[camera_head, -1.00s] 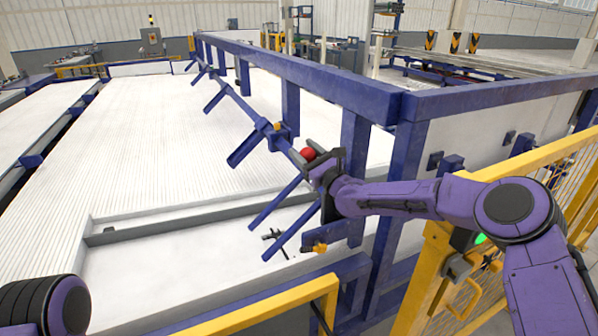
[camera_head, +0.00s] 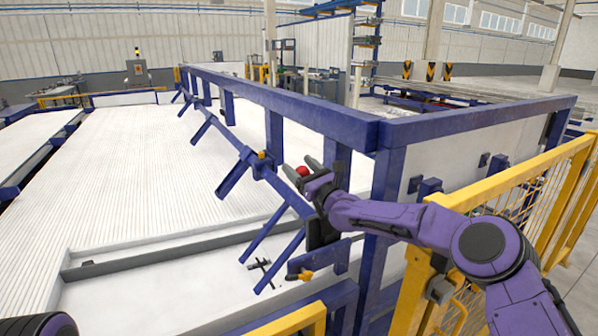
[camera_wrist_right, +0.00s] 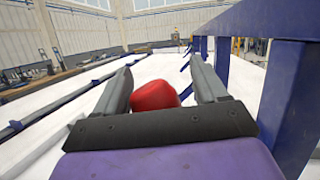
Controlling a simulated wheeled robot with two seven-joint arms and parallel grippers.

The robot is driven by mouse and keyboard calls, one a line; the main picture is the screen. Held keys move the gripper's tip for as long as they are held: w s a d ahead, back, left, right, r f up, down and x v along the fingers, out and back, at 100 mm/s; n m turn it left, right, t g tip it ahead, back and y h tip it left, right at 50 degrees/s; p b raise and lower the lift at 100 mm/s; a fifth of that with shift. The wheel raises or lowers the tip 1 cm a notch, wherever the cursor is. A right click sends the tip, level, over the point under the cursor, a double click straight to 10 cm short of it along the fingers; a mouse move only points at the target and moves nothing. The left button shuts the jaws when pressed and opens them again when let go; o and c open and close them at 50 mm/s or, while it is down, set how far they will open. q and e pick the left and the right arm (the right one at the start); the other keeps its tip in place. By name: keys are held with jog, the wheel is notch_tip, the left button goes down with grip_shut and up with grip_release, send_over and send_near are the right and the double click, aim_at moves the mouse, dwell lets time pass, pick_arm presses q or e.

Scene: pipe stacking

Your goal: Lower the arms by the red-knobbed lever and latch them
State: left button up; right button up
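The red knob (camera_head: 302,171) of the lever sits between the fingers of my right gripper (camera_head: 304,166). In the right wrist view the red knob (camera_wrist_right: 155,95) lies between the two spread fingers, with a gap towards the right finger. The lever's shaft is hidden. The blue arms (camera_head: 262,236) stick out from a long blue bar (camera_head: 240,149) along the frame and slope down to the left. A yellow-orange handle (camera_head: 304,276), possibly the latch, is on a blue plate below my right gripper. My left gripper is out of view; only part of my left arm shows.
A blue frame (camera_head: 330,122) with posts runs close beside my right arm. A yellow mesh fence (camera_head: 500,200) and a yellow rail (camera_head: 290,322) stand in front. White pipes (camera_head: 140,170) fill the bed to the left.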

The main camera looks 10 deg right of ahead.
jog(key=shift+w+f, duration=0.1)
jog(key=shift+f, duration=0.15)
